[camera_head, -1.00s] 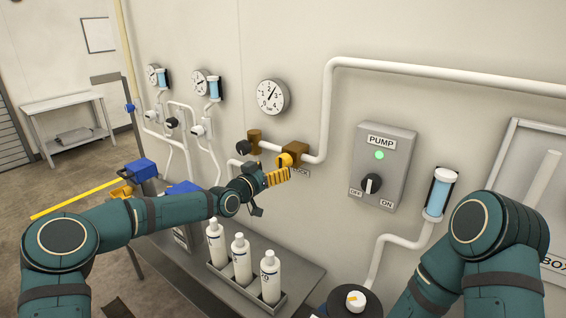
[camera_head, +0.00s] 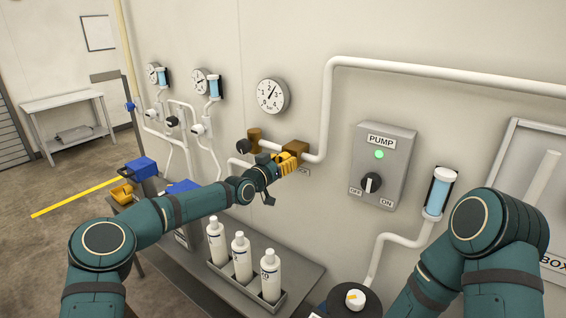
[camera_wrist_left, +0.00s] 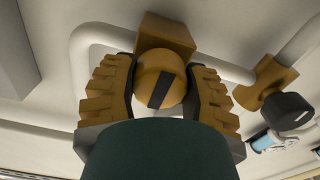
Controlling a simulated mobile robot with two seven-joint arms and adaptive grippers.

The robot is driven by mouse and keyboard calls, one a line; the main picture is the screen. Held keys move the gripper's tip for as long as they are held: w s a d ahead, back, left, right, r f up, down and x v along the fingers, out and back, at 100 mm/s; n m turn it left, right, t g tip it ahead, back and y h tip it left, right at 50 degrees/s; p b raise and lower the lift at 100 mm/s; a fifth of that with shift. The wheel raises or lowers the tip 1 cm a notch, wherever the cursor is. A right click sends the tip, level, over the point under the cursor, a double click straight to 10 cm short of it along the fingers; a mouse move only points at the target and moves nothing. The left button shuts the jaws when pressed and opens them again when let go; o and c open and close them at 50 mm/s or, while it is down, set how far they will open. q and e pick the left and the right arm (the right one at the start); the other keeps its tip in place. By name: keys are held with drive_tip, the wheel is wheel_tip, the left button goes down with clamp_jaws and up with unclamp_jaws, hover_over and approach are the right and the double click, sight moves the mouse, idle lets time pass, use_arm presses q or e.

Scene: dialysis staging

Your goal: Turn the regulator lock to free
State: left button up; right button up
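The regulator lock is a round brass knob (camera_wrist_left: 148,72) with a dark stripe, on a brass block (camera_head: 295,147) in the white wall pipe. In the left wrist view the stripe stands near upright, tilted slightly. My left gripper (camera_head: 286,163) is at the knob, its yellow fingers on either side of it in the left wrist view (camera_wrist_left: 160,88). The fingers are spread apart; I cannot tell whether they touch the knob. In the head view the gripper hides the knob and part of the label below it. My right gripper is out of view.
A brass valve with a dark knob (camera_head: 243,146) sits left of the lock. A gauge (camera_head: 272,96) is above. The pump box (camera_head: 383,165) with a green light is to the right. Several white bottles (camera_head: 241,258) stand in a tray below the arm.

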use_arm(q)
drive_tip(key=shift+c, duration=0.3)
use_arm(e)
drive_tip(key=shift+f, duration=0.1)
use_arm(q)
drive_tip(key=shift+f+m+b, duration=0.1)
drive_tip(key=shift+m+b, duration=0.5)
drive_tip(key=shift+b, duration=0.2)
drive_tip(key=shift+m+b, duration=1.1)
drive_tip(key=shift+b, duration=0.05)
drive_tip(key=m+b, duration=0.1)
drive_tip(key=m, duration=0.1)
drive_tip(key=shift+m, duration=0.4)
drive_tip(key=m+b, duration=0.2)
drive_tip(key=m, duration=0.2)
drive_tip(key=m+b, duration=0.2)
drive_tip(key=m, duration=0.2)
drive_tip(key=shift+m+b, duration=1.1)
drive_tip(key=shift+m, duration=0.7)
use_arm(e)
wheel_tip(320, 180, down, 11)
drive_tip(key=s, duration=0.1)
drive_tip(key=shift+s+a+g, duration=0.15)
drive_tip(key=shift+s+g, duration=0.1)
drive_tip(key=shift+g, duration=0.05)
use_arm(q)
drive_tip(key=shift+a, duration=0.1)
